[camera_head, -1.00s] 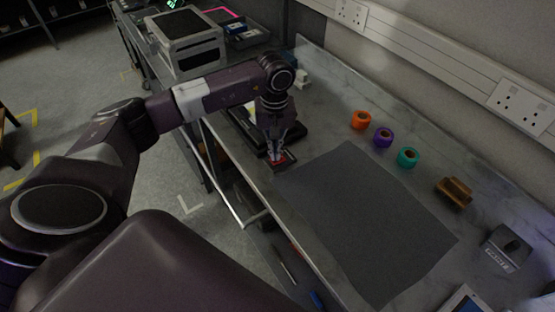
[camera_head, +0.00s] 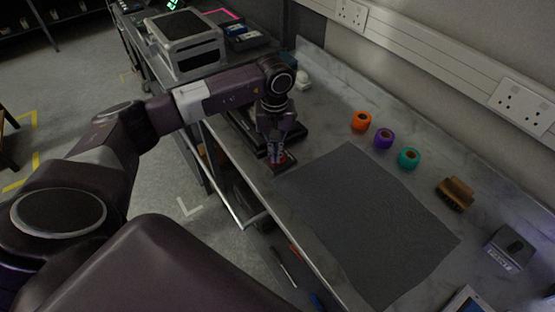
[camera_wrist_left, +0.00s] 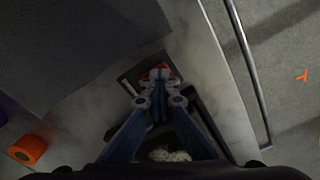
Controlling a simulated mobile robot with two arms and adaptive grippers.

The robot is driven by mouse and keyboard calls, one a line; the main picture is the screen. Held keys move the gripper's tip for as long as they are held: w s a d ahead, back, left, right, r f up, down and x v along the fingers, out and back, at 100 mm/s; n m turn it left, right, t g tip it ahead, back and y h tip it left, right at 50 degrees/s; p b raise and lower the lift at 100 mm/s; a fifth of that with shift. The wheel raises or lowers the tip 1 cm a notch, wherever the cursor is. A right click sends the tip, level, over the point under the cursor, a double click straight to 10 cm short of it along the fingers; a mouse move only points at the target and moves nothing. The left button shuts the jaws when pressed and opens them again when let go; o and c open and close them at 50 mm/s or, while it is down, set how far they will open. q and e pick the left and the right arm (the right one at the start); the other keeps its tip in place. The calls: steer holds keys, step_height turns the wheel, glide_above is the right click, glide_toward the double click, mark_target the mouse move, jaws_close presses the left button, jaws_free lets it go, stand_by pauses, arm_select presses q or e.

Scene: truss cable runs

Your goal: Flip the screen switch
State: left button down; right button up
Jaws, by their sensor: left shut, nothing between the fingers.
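The switch, a small red piece on a dark plate (camera_head: 284,170), sits at the worktop's front edge beside the grey mat. In the left wrist view its red part (camera_wrist_left: 158,72) shows just beyond the fingertips. My left gripper (camera_head: 277,163) points down at it with its fingers together and nothing between them. The fingers (camera_wrist_left: 158,77) hide part of the red piece, and I cannot tell whether they touch it or which way it is tipped. A dark flat device (camera_head: 291,138) lies behind the gripper, partly hidden by it. My right gripper is not in view.
A grey mat (camera_head: 365,220) covers the middle of the worktop. Orange (camera_head: 361,121), purple (camera_head: 384,138) and teal (camera_head: 409,157) rolls stand behind it, near a brown brush (camera_head: 455,193). A grey box with a dark knob (camera_head: 508,248) is at right. A metal rail (camera_head: 232,200) runs along the front.

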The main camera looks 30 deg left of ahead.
arm_select(q)
steer(key=shift+r+p, duration=0.35)
steer(key=shift+r, duration=0.3)
steer(key=shift+r+p, duration=1.25)
steer(key=shift+r, duration=1.5)
